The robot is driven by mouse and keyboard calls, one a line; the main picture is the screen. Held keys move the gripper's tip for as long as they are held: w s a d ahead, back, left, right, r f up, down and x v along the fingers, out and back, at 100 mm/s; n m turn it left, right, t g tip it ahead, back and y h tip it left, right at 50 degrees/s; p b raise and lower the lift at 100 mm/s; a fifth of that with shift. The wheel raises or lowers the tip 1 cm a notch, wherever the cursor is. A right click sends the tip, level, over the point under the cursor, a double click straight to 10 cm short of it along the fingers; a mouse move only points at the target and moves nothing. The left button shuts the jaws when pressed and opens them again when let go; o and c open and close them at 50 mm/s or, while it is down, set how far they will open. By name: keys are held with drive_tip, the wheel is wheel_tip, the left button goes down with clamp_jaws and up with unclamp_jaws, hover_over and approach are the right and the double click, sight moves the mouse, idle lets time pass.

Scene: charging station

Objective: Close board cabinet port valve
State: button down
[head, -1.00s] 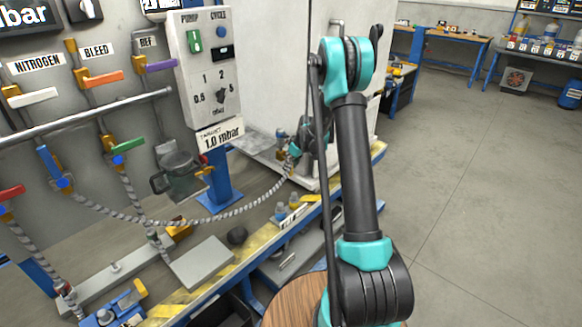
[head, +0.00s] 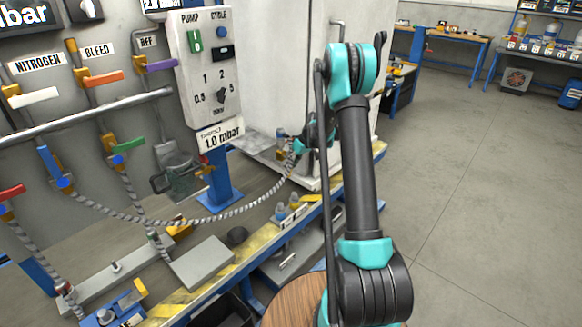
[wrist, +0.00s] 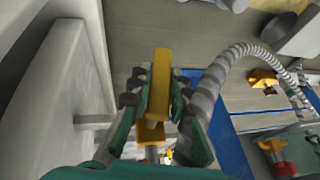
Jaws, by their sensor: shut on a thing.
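My gripper (wrist: 157,92) is shut on the yellow lever (wrist: 162,70) of a valve, with one dark-padded finger on each side. The lever points up in the wrist view, and its yellow base (wrist: 150,132) sits on a metal stem between the fingers. A white cabinet wall (wrist: 55,95) stands to the left of it. In the head view my gripper (head: 302,145) is low beside the white cabinet (head: 285,75), at the end of the braided hose. The lever is too small and covered to make out there.
The braided hose (wrist: 205,95) runs close to the right finger. A control panel (head: 212,75) and a wall of coloured valve levers stand at the left. A small rack (head: 288,218) sits on the bench edge.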

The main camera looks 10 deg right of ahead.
idle(0.3)
drive_tip(key=c, duration=1.4)
unclamp_jaws()
drive_tip(key=v, duration=1.2)
drive_tip(key=shift+w+d, duration=0.1)
drive_tip(key=shift+c, duration=0.4)
